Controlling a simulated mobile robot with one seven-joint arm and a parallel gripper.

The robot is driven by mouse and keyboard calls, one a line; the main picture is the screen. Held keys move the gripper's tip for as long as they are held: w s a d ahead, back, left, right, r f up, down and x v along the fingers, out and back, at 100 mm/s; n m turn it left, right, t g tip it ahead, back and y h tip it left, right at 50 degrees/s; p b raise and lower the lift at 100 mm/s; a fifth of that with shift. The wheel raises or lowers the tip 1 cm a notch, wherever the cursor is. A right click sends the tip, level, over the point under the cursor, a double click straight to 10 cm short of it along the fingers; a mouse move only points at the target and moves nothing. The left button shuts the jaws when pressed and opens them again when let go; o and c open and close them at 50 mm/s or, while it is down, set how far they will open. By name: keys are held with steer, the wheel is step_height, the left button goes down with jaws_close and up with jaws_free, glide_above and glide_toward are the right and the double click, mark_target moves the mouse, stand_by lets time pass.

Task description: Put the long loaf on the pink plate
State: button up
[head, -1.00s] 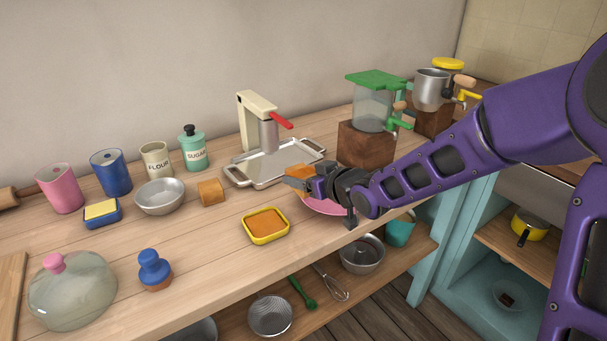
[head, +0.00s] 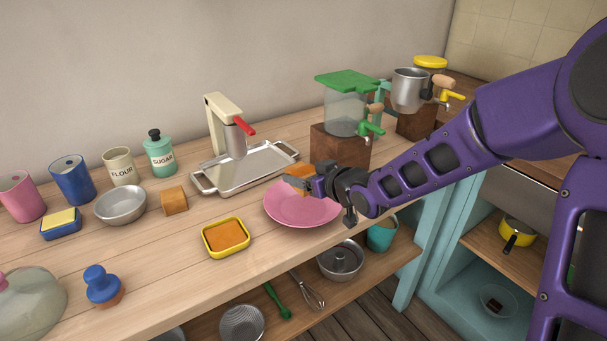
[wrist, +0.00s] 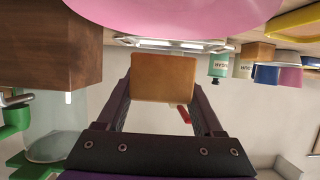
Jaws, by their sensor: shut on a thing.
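My gripper (head: 300,183) is shut on the long loaf (head: 301,172), a brown block of bread partly hidden by the fingers in the head view. In the wrist view the loaf (wrist: 163,78) sits squarely between the two fingers of my gripper (wrist: 160,95). The pink plate (head: 297,213) lies on the wooden counter, and the loaf appears held above its back part, apart from it. The plate (wrist: 180,14) also shows at the top edge of the wrist view, which looks upside down. The plate looks empty.
A metal tray (head: 247,179) under a cream press stands behind left of the plate. A wooden block with a green-lidded dispenser (head: 340,148) is close behind right. A yellow dish (head: 227,237) and a short brown piece (head: 174,201) lie left. The counter's front edge is near the plate.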

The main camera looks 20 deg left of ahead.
steer(key=b, duration=0.4)
glide_above(304, 208)
steer(key=shift+a+f, duration=0.1)
steer(key=shift+f, duration=2.4)
steer(key=shift+f, duration=0.1)
steer(key=shift+f+b, duration=0.6)
steer(key=shift+f, duration=0.05)
steer(key=shift+s+f, duration=0.1)
steer(key=shift+f, duration=0.15)
steer(key=o, duration=1.4)
steer(key=shift+o, duration=0.2)
